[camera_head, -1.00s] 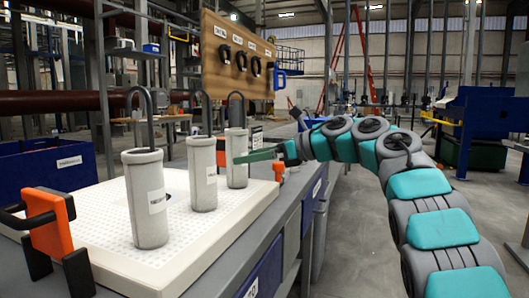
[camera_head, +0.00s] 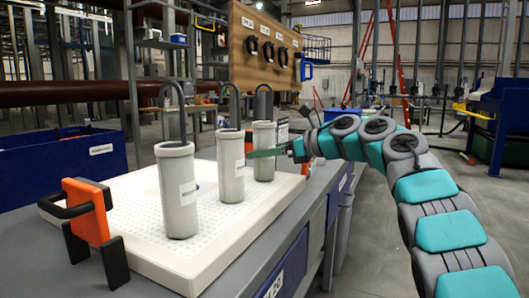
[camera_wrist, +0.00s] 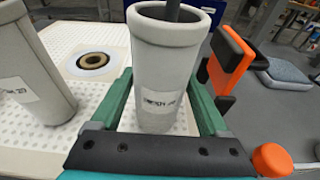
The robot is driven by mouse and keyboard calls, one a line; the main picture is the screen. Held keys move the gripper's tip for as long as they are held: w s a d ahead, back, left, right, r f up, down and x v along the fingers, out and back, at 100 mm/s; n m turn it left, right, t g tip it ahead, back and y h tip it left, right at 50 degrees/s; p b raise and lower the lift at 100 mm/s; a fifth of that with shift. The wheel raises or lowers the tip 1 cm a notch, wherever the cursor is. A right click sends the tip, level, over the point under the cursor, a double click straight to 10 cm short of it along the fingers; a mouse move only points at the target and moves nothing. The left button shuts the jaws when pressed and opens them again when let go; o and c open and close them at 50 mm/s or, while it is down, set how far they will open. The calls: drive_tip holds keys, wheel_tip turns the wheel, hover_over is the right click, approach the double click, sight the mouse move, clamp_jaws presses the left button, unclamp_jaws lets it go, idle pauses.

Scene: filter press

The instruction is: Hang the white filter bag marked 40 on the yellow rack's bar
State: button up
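Three white-grey filter bags with dark hooks stand upright on a white perforated board (camera_head: 135,235): a near one (camera_head: 178,195), a middle one (camera_head: 230,165) and a far one (camera_head: 264,140). My gripper (camera_head: 262,153) is at the far bag. In the wrist view my gripper (camera_wrist: 158,75) has its green fingers on both sides of this bag (camera_wrist: 165,50); it is open, and any contact is unclear. The bag's label is too blurred to read surely. Another bag (camera_wrist: 30,65) stands to the left, its label seeming to end in 20. I cannot make out a yellow rack for certain.
An orange clamp with a black handle (camera_head: 88,212) stands at the board's near left corner. A round brass-coloured ring (camera_wrist: 93,61) is set in the board. A wooden panel with black rings (camera_head: 265,45) rises behind. A yellow bar (camera_head: 473,112) shows by blue equipment at right; floor there is clear.

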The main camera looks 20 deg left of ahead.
sight(274, 130)
drive_tip(key=c, duration=0.7)
drive_tip(key=shift+r+p, duration=2.55)
drive_tip(key=shift+c, duration=0.2)
